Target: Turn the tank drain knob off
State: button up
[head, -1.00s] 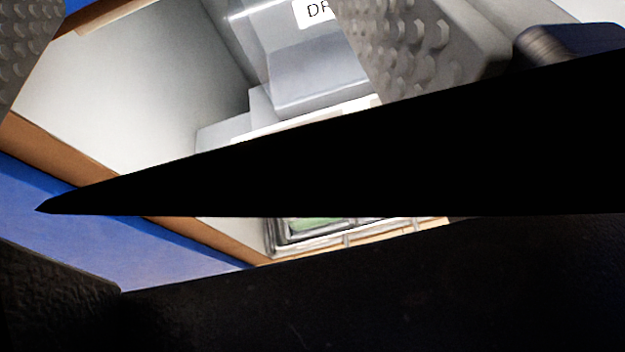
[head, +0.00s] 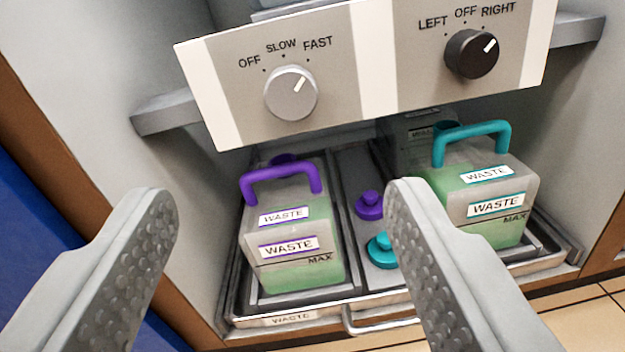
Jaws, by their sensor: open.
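A silver knob (head: 291,93) sits on the left part of a panel, under the marks OFF, SLOW and FAST. Its white line points up and right, toward FAST. A black knob (head: 472,53) sits on the right part, under LEFT, OFF and RIGHT. Its line points toward RIGHT. No label now in view names either knob as the tank drain. My gripper (head: 282,195) is open and empty. Its two fingers are wide apart, below the panel in the picture, and touch neither knob.
Below the panel, a waste jug with a purple handle (head: 282,182) and one with a teal handle (head: 472,142) stand in a tray (head: 238,315). Purple (head: 369,206) and teal (head: 381,250) caps lie between them. A grey side wall (head: 95,90) stands at left.

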jog(key=f, duration=0.2)
send_near(292, 101)
jog(key=w, duration=0.9)
jog(key=shift+w+d, duration=0.1)
jog(key=shift+d, duration=0.2)
jog(key=c, duration=1)
